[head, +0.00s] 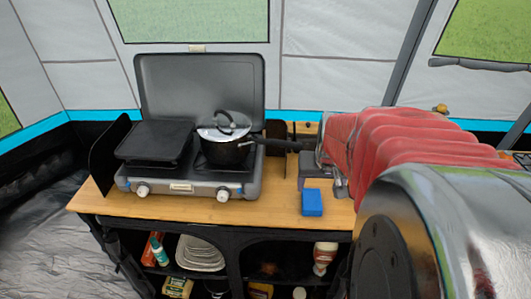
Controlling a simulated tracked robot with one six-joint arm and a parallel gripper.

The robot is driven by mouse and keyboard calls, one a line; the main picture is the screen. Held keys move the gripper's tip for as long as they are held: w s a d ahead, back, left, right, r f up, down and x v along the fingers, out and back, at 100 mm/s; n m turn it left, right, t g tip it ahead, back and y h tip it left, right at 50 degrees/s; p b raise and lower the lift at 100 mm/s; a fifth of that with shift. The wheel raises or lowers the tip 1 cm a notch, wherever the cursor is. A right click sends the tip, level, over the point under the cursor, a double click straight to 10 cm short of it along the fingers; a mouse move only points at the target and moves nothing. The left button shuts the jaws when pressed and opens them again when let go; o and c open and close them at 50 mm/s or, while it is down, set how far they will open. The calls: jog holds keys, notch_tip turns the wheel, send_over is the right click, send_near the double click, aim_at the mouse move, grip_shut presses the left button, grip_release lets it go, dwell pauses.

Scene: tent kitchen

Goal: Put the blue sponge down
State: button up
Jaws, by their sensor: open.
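The blue sponge (312,202) lies on the wooden counter (200,207), to the right of the camping stove and near the counter's front edge. My gripper (308,182) is directly above and behind the sponge, partly hidden by my red-sleeved arm. Its jaws are open, and the sponge is not held between them. I cannot tell whether a fingertip still touches the sponge.
A camping stove (190,185) with raised lid stands on the counter's left. A lidded pot (228,140) sits on its right burner, handle pointing toward my arm. Shelves below hold plates (200,253) and bottles (325,257). Bare counter lies between stove and sponge.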

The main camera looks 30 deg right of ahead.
dwell(0.6)
jog(key=s+a+r+n+y, duration=0.1)
jog(key=s+a+r+n, duration=0.1)
jog(key=a, duration=0.6)
jog(key=s+a+r+n+t, duration=0.1)
jog(key=s+a+r+n, duration=0.1)
jog(key=a, duration=0.7)
jog(key=s+a+r+n+y, duration=0.1)
jog(key=s+a+r+n, duration=0.1)
jog(key=a, duration=0.6)
jog(key=shift+a+r+n+t+y, duration=0.3)
jog(key=shift+a+r+n+t, duration=0.1)
jog(key=shift+r, duration=0.2)
jog(key=shift+c, duration=0.2)
